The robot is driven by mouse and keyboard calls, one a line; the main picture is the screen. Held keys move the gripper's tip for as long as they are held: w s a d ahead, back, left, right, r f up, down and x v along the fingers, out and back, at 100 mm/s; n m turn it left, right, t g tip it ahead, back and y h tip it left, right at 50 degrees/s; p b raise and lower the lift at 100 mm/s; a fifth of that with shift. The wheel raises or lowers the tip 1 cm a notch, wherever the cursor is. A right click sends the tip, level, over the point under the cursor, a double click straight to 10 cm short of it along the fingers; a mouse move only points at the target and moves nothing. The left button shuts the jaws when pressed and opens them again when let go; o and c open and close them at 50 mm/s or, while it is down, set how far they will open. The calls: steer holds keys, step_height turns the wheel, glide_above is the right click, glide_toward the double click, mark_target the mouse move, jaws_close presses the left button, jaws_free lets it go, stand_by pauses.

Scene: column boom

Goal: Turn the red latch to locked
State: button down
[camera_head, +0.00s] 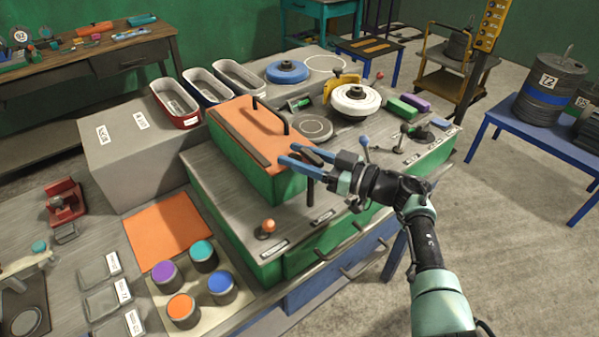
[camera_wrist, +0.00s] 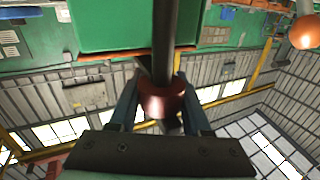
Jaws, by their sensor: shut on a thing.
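My gripper (camera_head: 291,154) reaches in from the right, with its blue fingers at the front end of the orange-lidded green box on the bench. In the wrist view my gripper (camera_wrist: 160,80) is shut on a dark rod with a red-brown knob (camera_wrist: 165,98) that sits between its two fingers. This knob appears to be the red latch, but I cannot be sure. In the head view a dark upright piece (camera_head: 309,192) shows just below the fingers, and the knob is hidden there. The latch's locked or unlocked mark cannot be read.
The orange lid (camera_head: 250,125) has a dark handle. An orange-knobbed lever (camera_head: 268,226) stands in front of it. Several coloured cups stand at lower left.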

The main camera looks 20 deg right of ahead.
steer(key=shift+s+a+f+n+g+y+b, duration=0.15)
steer(key=shift+n+g+y+b, duration=0.3)
steer(key=shift+b, duration=1.05)
steer(key=shift+a+f+n+g+y+b, duration=0.1)
steer(key=shift+n+g+y+b, duration=0.35)
steer(key=shift+b, duration=1)
steer(key=shift+r+g+b, duration=0.3)
steer(key=shift+g+b, duration=0.1)
steer(key=shift+b, duration=0.35)
steer(key=shift+c, duration=1.8)
jaws_free()
steer(key=b+v, duration=0.5)
steer(key=v, duration=0.8)
steer(key=shift+f, duration=0.2)
